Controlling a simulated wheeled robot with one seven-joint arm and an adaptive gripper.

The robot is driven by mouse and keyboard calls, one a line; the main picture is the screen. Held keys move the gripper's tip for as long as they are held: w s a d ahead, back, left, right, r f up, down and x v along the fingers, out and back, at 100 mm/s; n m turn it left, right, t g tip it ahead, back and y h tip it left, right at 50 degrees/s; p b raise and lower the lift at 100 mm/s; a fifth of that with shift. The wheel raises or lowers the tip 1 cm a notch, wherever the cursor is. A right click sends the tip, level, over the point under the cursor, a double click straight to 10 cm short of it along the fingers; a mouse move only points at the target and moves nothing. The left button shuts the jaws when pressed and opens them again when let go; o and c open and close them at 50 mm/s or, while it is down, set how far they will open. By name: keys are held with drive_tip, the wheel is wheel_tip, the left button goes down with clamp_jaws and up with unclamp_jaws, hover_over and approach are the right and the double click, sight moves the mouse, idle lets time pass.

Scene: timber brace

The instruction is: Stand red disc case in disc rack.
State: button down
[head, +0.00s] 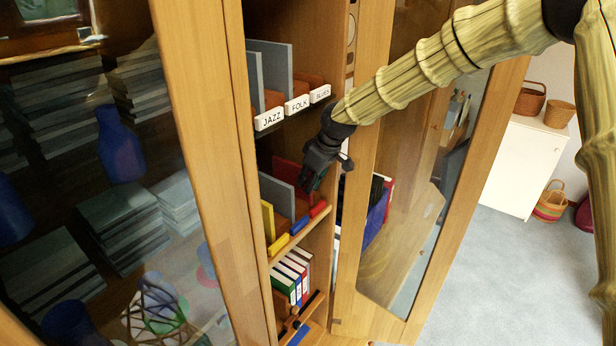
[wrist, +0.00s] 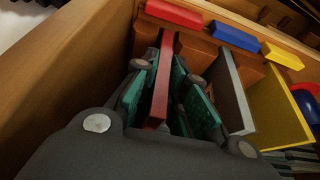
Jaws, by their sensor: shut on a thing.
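The red disc case (wrist: 160,85) stands on edge between the green-padded fingers of my gripper (wrist: 160,95) in the wrist view. The gripper is shut on it. In the head view my gripper (head: 318,172) reaches into the cabinet at the middle shelf, and a red panel (head: 287,172) shows beside it. The disc rack (wrist: 205,50) has red, blue and yellow front labels. The case lines up behind the red label (wrist: 174,13). Whether its lower edge touches the rack floor is hidden. A grey divider (wrist: 232,90) stands to its right.
A yellow case (wrist: 278,105) stands behind the yellow label, right of the divider. The wooden cabinet wall (wrist: 75,70) is close on the left in the wrist view. Above is a shelf with JAZZ, FOLK and BLUES labels (head: 297,104). The glass door (head: 400,180) stands open.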

drive_tip(key=shift+d+f, duration=0.1)
drive_tip(key=shift+d, duration=0.15)
drive_tip(key=c, duration=1.5)
unclamp_jaws()
drive_tip(key=shift+a+f, duration=0.1)
drive_tip(key=shift+a, duration=0.1)
drive_tip(key=shift+o, duration=0.2)
drive_tip(key=shift+d, duration=0.1)
drive_tip(key=shift+r+b, duration=0.3)
drive_tip(key=shift+r, duration=0.15)
drive_tip(key=b+v, duration=0.3)
drive_tip(key=v, duration=0.8)
drive_tip(key=shift+s+d+b, duration=0.15)
drive_tip(key=shift+s+b, duration=0.05)
drive_tip(key=shift+b, duration=0.2)
drive_tip(key=shift+r, duration=0.1)
